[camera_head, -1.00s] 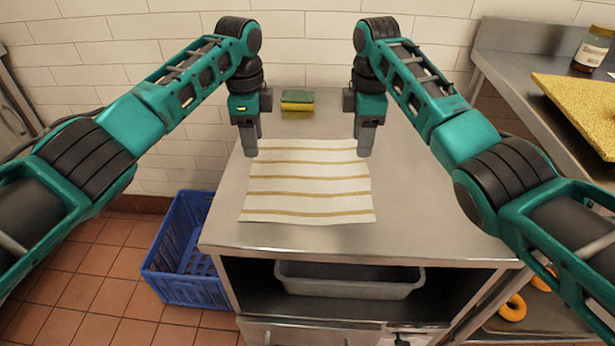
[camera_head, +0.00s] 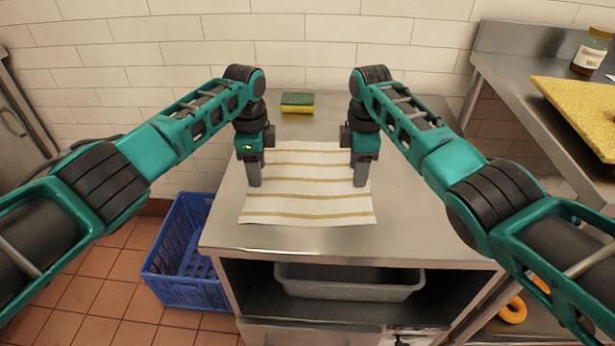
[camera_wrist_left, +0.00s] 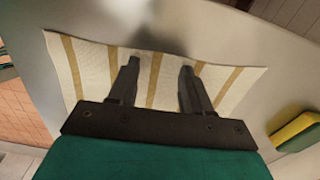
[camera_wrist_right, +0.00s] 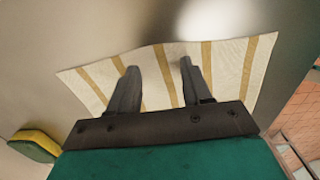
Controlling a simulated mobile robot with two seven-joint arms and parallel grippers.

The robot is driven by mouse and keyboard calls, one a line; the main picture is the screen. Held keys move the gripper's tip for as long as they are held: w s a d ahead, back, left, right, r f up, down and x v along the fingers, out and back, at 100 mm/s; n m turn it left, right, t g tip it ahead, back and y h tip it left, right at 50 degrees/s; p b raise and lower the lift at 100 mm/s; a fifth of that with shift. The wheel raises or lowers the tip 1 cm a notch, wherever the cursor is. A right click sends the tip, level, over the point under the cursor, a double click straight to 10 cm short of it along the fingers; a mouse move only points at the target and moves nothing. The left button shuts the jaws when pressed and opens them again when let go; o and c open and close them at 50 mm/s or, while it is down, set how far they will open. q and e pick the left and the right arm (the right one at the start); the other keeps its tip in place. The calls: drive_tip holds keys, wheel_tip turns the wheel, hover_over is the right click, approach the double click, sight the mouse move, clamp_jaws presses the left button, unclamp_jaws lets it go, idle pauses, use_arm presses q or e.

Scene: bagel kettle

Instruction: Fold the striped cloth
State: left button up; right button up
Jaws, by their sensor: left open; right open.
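The striped cloth (camera_head: 308,199) lies flat and spread out on the steel counter, cream with tan stripes. It also shows in the left wrist view (camera_wrist_left: 86,75) and the right wrist view (camera_wrist_right: 228,65). My left gripper (camera_head: 254,183) is over the cloth's left side, pointing down, with its fingers apart and empty in the left wrist view (camera_wrist_left: 158,70). My right gripper (camera_head: 360,183) is over the cloth's right side, its fingers also apart and empty in the right wrist view (camera_wrist_right: 160,72). I cannot tell whether the fingertips touch the cloth.
A yellow and green sponge (camera_head: 297,103) lies behind the cloth near the wall. The steel counter (camera_head: 430,220) is clear around the cloth. A blue crate (camera_head: 185,250) stands on the floor to the left. A grey tub (camera_head: 350,280) sits on the shelf below.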

use_arm(q)
drive_tip(key=shift+c, duration=0.2)
use_arm(e)
drive_tip(key=shift+c, duration=0.2)
use_arm(q)
drive_tip(key=shift+f, duration=0.1)
clamp_jaws()
use_arm(e)
clamp_jaws()
idle(0.4)
